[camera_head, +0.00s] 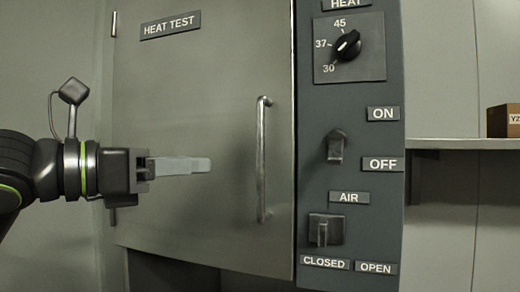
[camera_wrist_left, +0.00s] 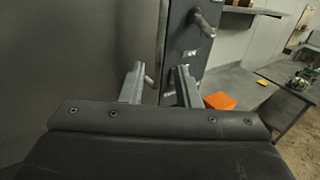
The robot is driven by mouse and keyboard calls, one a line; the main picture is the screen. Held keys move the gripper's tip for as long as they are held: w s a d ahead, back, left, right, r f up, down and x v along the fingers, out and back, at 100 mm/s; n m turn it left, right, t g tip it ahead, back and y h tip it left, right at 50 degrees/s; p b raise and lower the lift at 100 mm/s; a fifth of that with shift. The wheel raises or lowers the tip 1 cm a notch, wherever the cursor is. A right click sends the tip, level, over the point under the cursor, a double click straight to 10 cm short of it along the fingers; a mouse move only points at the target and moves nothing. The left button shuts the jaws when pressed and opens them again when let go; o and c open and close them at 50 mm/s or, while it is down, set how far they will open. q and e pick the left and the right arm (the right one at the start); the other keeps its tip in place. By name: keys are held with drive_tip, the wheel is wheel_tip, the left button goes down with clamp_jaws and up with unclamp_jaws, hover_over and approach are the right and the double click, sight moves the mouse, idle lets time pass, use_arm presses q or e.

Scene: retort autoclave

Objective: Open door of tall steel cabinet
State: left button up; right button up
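The tall steel cabinet has a grey door (camera_head: 205,95) labelled HEAT TEST, with hinges at its left edge. The door looks shut, its right edge against the dark control panel. A vertical bar handle (camera_head: 262,160) is near the door's right edge. My left gripper (camera_head: 208,165) is in front of the door, left of the handle and apart from it, with its fingers pointing right. In the left wrist view, the fingers of my left gripper (camera_wrist_left: 160,78) are spread with nothing gripped; part of the handle seems to show beyond them. My right gripper is out of view.
The control panel (camera_head: 350,105) right of the door carries a heat dial (camera_head: 347,45), an ON/OFF switch (camera_head: 336,147) and an AIR knob (camera_head: 325,230). A shelf (camera_head: 460,145) with a cardboard box (camera_head: 505,120) is further right. An orange object (camera_wrist_left: 220,101) shows in the wrist view.

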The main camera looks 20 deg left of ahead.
sight(252, 160)
use_arm(q)
drive_tip(key=shift+p+x, duration=3.15)
drive_tip(key=shift+x, duration=3.3)
clamp_jaws()
